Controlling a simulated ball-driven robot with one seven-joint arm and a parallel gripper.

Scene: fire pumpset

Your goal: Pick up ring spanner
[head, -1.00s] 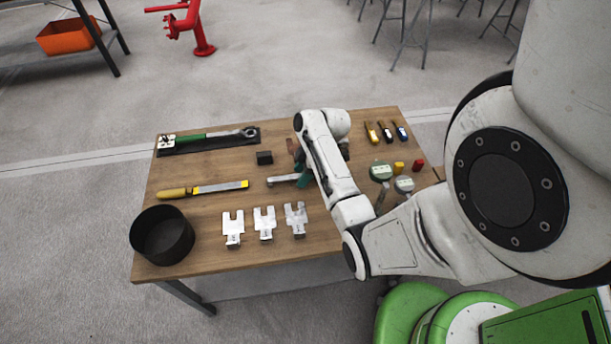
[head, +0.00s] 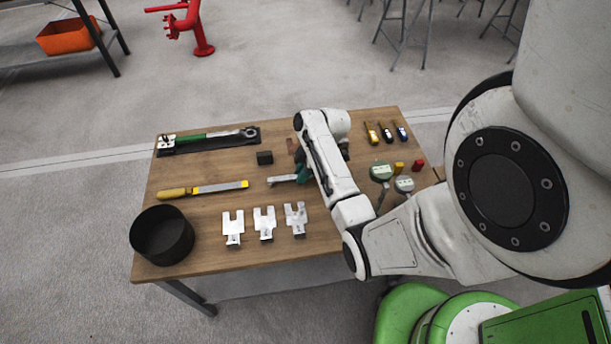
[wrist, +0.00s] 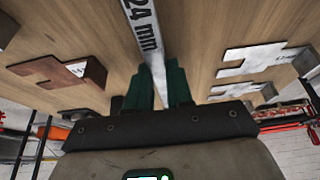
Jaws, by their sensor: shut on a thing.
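The ring spanner is a light metal bar in the head view (head: 283,180), left of my gripper near the middle of the wooden table. In the wrist view the spanner (wrist: 143,35) carries a "24 mm" mark and runs between my two green fingers. My gripper (head: 303,174) is shut on the spanner; it also shows in the wrist view (wrist: 158,85). My arm hides part of the spanner in the head view. I cannot tell whether the spanner touches the table.
The wooden table (head: 205,215) also bears slotted white plates (head: 265,222), a file (head: 205,188), a round black container (head: 162,235), a small black block (head: 264,158) and a green-handled tool (head: 205,136). Gauges (head: 382,173) lie right of my arm.

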